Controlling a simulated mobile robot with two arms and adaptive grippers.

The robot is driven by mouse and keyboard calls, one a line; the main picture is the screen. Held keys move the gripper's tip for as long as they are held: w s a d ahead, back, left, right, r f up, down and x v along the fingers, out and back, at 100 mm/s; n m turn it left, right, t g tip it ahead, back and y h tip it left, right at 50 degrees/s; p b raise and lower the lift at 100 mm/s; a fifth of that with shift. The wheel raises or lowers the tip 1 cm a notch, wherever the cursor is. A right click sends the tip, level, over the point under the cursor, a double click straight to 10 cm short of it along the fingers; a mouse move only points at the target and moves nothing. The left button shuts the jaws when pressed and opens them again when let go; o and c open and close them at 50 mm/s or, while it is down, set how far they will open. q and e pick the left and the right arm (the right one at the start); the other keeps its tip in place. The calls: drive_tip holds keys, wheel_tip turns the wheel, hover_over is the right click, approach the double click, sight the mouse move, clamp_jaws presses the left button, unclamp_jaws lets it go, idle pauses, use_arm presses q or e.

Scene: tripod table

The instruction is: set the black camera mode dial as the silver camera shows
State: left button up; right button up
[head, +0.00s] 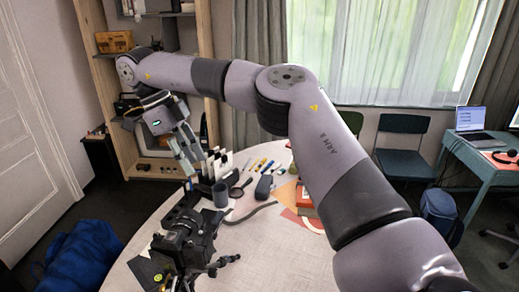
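A black camera (186,245) stands on a small tripod at the near left of the round table (285,255). Its mode dial is too small to make out. I cannot pick out a silver camera in this view. My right arm reaches from the lower right across to the left. My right gripper (188,160) points down beyond the black camera, by a row of white upright cards, apart from the camera. Whether its fingers are open or shut is unclear. My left gripper is not in view.
A grey mug (221,194), a magnifying glass (240,188), a dark case (263,188), several pens and an orange-red box (305,199) are on the table. The front middle is clear. A wooden shelf (101,75) stands behind; a blue bag (85,259) lies on the floor.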

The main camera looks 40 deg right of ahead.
drive_tip(key=s+d+f+m+y, duration=0.1)
drive_tip(key=s+d, duration=0.1)
drive_tip(key=d, duration=0.5)
drive_tip(key=s+d+f+m+y, duration=0.1)
drive_tip(key=s+d+m, duration=0.1)
drive_tip(key=d, duration=0.5)
drive_tip(key=shift+s+d+m+y, duration=0.15)
drive_tip(key=shift+s+m+y, duration=0.15)
drive_tip(key=shift+s, duration=0.15)
